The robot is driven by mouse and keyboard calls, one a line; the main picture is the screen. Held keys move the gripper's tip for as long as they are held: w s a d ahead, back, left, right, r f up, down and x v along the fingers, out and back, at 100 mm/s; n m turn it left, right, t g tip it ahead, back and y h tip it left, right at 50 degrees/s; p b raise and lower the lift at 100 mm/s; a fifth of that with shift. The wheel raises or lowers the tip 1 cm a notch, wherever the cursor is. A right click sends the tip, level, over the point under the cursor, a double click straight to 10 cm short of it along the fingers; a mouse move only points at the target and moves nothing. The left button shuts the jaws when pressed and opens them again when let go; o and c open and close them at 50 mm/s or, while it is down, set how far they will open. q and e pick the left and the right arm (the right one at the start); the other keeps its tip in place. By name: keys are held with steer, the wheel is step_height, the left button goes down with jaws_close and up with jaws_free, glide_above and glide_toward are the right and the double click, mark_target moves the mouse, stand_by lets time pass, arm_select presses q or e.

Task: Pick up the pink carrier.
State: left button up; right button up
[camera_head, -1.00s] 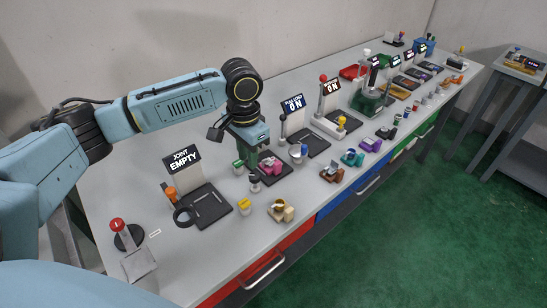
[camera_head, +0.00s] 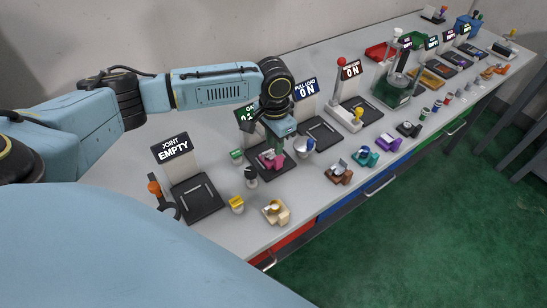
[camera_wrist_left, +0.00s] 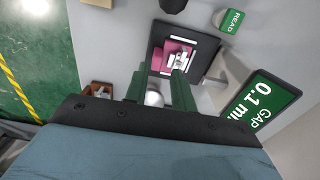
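The pink carrier (camera_head: 277,161) sits on a dark square pad (camera_head: 286,174) in front of a green-screened gap sign, partly hidden by my gripper in the head view. It also shows in the left wrist view (camera_wrist_left: 171,52), on the dark pad (camera_wrist_left: 157,36), with light metal parts on top. My left gripper (camera_head: 272,146) hangs pointing down over the carrier. In the left wrist view its two green fingers (camera_wrist_left: 160,78) are apart, with the carrier just beyond their tips. I cannot tell whether they touch it. My right gripper is not in view.
The gap sign (camera_wrist_left: 258,104) stands close beside the left gripper. The empty joint pad (camera_head: 197,200) lies to the left. The bench front edge is nearby.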

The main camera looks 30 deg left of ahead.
mark_target(278, 157)
arm_select(q)
steer(key=f, duration=0.3)
steer(key=w+f, duration=0.1)
steer(key=shift+d+f, duration=0.3)
steer(key=shift+d, duration=0.05)
steer(key=shift+f, duration=0.5)
jaws_close()
